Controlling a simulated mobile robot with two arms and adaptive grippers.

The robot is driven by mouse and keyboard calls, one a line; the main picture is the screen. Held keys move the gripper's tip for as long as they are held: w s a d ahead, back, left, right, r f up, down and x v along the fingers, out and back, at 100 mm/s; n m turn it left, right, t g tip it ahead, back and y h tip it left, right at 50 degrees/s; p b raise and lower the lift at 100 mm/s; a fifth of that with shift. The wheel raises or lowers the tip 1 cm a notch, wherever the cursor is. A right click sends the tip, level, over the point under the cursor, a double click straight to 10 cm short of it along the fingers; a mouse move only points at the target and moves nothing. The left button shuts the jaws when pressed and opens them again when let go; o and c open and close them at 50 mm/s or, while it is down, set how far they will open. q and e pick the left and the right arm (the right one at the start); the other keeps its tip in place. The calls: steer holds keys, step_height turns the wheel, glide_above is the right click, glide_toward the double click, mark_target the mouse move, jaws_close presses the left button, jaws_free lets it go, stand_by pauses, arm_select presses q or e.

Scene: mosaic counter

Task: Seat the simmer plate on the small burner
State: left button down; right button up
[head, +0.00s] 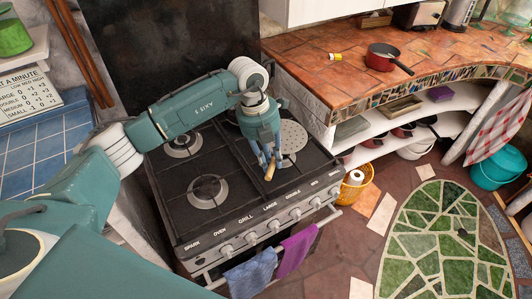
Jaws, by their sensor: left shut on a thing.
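The simmer plate (293,135) is a pale grey perforated disc with a short wooden handle (270,172). It is at the right side of the black gas hob (238,205). My left gripper (267,163) points down and is shut on the simmer plate at its handle side. I cannot tell whether the disc touches the grate or hangs just above it. The small burner is not clearly identifiable; the disc and my gripper hide part of the right side of the hob. My right gripper is not in view.
Two bare burners show at the left, one at the back (182,143) and one at the front (208,191). Knobs and hanging towels (298,248) line the cooker's front. A tiled counter (350,90) with a red pan (384,57) stands at the right.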

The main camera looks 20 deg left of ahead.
arm_select(q)
steer(key=shift+w+d+f, duration=0.2)
steer(key=shift+w+f, duration=0.15)
steer(key=shift+f, duration=0.1)
steer(key=shift+w+f+b, duration=0.1)
steer(key=shift+f+b, duration=0.15)
steer(key=shift+b, duration=0.15)
steer(key=shift+f, duration=0.25)
step_height(320, 180, down, 3)
steer(key=shift+f+b, duration=0.15)
steer(key=shift+b, duration=1.1)
steer(key=shift+a+f, duration=0.1)
steer(key=shift+f, duration=0.15)
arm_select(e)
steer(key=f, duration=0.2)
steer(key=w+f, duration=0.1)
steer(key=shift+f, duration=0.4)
